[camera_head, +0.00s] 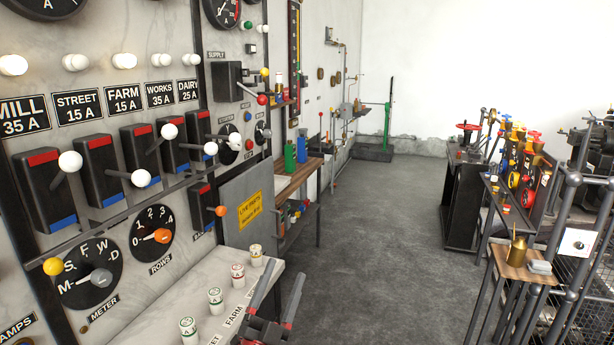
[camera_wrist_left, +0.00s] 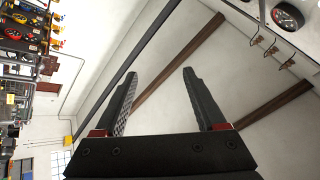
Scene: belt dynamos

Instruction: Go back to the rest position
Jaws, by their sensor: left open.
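My left gripper (camera_head: 279,300) shows at the bottom of the head view, beside the right end of a pale shelf (camera_head: 200,292) under the switch panel. Its two dark fingers with red bases are apart and nothing is between them. In the left wrist view the fingers (camera_wrist_left: 157,95) are also spread and empty, with the ceiling and its brown beams behind them. My right gripper is not in either view.
White labelled fuses (camera_head: 237,275) stand in a row on the shelf. Lever switches (camera_head: 108,170) with white knobs stick out of the panel (camera_head: 110,230). A workbench (camera_head: 300,178) lies beyond. A small wooden table (camera_head: 522,265) is at right. The grey floor (camera_head: 390,240) between is clear.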

